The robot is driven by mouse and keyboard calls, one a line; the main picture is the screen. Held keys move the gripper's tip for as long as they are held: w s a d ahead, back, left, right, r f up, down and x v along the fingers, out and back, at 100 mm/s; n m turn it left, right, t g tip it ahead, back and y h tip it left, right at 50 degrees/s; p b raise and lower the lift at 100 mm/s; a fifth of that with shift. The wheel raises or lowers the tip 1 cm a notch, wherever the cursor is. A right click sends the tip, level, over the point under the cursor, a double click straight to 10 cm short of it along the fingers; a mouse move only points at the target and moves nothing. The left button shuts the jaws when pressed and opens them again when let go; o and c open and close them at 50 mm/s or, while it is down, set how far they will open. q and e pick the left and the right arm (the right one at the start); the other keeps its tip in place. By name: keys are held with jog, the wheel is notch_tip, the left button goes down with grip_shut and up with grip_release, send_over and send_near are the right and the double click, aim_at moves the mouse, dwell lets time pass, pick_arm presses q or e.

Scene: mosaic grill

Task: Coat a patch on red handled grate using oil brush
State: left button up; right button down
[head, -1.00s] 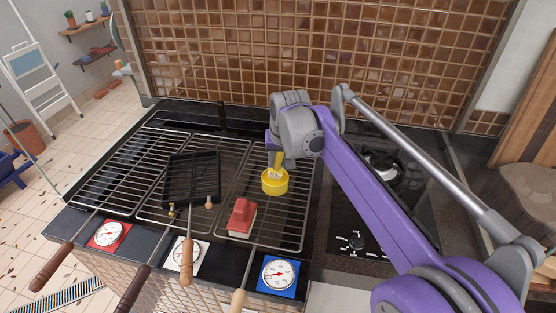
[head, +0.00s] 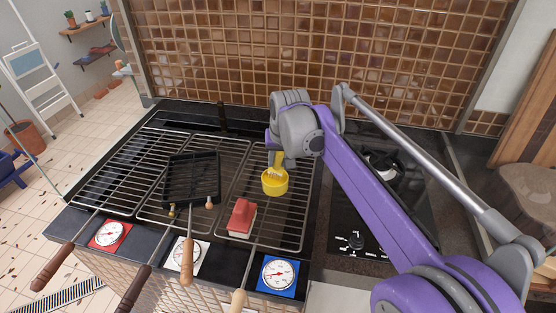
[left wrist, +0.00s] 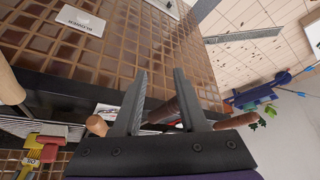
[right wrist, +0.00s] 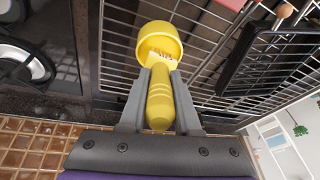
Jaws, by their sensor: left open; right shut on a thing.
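The oil brush has a ribbed yellow handle (right wrist: 160,103). My right gripper (right wrist: 160,78) is shut on that handle. The brush's pale bristle end is at the mouth of a round yellow cup (right wrist: 160,38). In the head view, the cup (head: 275,182) is over the right grate (head: 292,216); I cannot tell whether it touches the bars. No handle is plainly bright red; the left grate (head: 130,168) has a reddish-brown handle (head: 52,267) at its front. My left gripper (left wrist: 157,76) is open and empty, with wooden handles beyond its fingers.
A red block with a pale base (head: 241,216) sits on the right grate. A black ridged pan (head: 192,180) lies over the middle grate. Several long handles stick out over the front edge. A stove (head: 382,190) stands right of the grates.

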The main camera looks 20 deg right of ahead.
jog(key=shift+w+r+p, duration=0.1)
jog(key=shift+r+p, duration=1.35)
jog(key=shift+r, duration=1.85)
pick_arm(q)
jog(key=w+r, duration=0.2)
jog(key=r, duration=0.1)
jog(key=w+r, duration=0.1)
jog(key=shift+r, duration=0.4)
pick_arm(e)
jog(key=shift+f, duration=0.1)
pick_arm(q)
jog(key=shift+s, duration=0.1)
jog(key=shift+s, duration=0.15)
jog(key=shift+a, duration=0.1)
